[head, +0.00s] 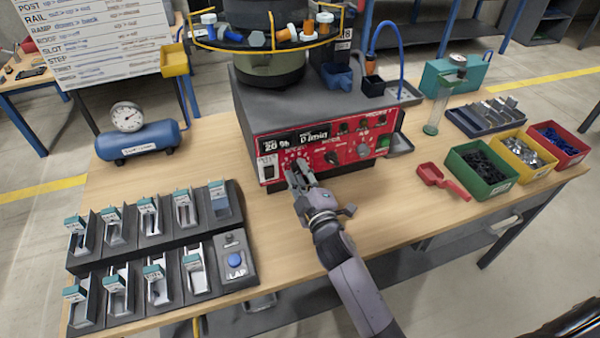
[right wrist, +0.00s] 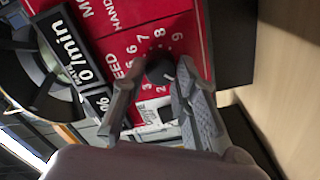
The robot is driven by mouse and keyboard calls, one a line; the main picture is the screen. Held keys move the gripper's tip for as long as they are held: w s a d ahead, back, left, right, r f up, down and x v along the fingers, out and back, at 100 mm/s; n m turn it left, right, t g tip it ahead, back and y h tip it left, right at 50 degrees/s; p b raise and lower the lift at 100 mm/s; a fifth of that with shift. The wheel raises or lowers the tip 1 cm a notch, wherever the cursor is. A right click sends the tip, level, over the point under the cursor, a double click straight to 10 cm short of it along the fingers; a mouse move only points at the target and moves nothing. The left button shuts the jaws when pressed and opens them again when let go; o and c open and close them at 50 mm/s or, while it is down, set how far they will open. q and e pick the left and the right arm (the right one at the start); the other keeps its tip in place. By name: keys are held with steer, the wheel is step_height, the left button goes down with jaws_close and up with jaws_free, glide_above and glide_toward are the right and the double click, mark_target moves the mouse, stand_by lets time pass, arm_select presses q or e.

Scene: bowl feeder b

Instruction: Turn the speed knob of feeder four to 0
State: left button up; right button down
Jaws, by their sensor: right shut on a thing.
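The feeder (head: 255,105) is a dark box with a bowl on top and a red front panel (head: 345,146). Its display (head: 300,137) seems to read 20 % and 0 /min in the head view. The speed knob (right wrist: 158,72) is dark and sits amid a ring of white numbers on the red panel in the right wrist view. My right gripper (head: 294,168) is at the panel's left part, shut on the speed knob, with one finger on each side; it also shows in the right wrist view (right wrist: 150,90). The knob's pointer cannot be made out. My left gripper is not in view.
Other knobs (head: 363,150) sit further right on the panel. A red scoop (head: 441,181) and bins (head: 481,172) lie to the right. Black racks (head: 160,255) and a blue air tank (head: 138,142) are at left. Bare table lies left of the arm.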

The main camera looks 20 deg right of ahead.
steer(key=c, duration=1.3)
jaws_free()
steer(key=shift+s, duration=0.1)
steer(key=shift+s+f, duration=0.1)
steer(key=shift+s, duration=0.25)
steer(key=s, duration=1.1)
steer(key=shift+d, duration=0.2)
steer(key=shift+s, duration=0.1)
